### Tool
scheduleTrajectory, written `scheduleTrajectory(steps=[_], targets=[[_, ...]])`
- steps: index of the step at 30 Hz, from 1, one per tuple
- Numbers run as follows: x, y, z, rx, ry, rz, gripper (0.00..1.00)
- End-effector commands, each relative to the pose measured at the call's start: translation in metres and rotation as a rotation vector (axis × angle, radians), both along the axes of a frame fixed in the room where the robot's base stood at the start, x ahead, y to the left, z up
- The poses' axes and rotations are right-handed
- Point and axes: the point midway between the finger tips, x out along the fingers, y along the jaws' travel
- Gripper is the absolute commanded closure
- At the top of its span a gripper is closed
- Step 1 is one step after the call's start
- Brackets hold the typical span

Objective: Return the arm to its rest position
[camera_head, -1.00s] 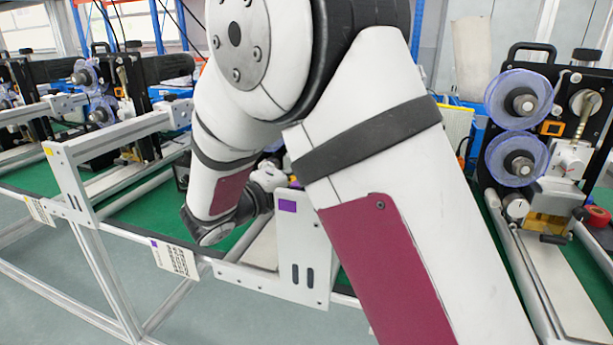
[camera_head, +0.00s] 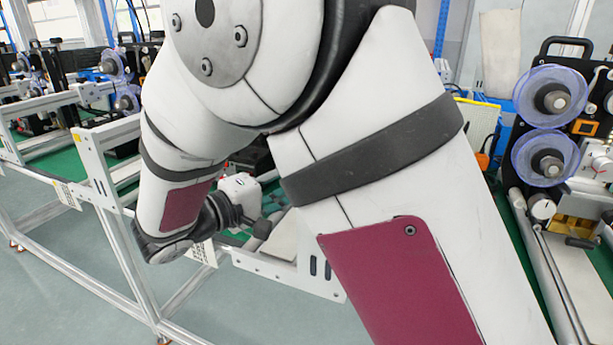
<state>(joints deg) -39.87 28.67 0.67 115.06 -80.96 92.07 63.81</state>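My arm, white with dark red panels and black bands, fills the middle of the head view. It bends at a large grey joint at the top and comes down on the left to a dark elbow. Beyond that, the white wrist and the small dark end of my gripper (camera_head: 262,228) show in the gap between the arm links, above the front edge of the bench. The fingers are too small and partly hidden to tell whether they are open or shut. I see nothing held.
A coder machine with two clear blue reels (camera_head: 549,128) stands at right. More machines (camera_head: 60,80) line the bench at left. A white bracket plate (camera_head: 285,255) is on the bench front near my gripper. Grey floor (camera_head: 60,275) is open at lower left.

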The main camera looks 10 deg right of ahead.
Motion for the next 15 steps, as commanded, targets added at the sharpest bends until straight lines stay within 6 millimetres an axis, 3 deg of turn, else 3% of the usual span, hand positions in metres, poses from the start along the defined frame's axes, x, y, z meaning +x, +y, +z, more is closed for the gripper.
scheduleTrajectory(steps=[5, 15], targets=[[-0.0065, 0.0103, 0.0004, 0.000, 0.001, 0.000, 0.60], [-0.0073, 0.0113, 0.0012, 0.000, 0.001, 0.000, 0.60]])
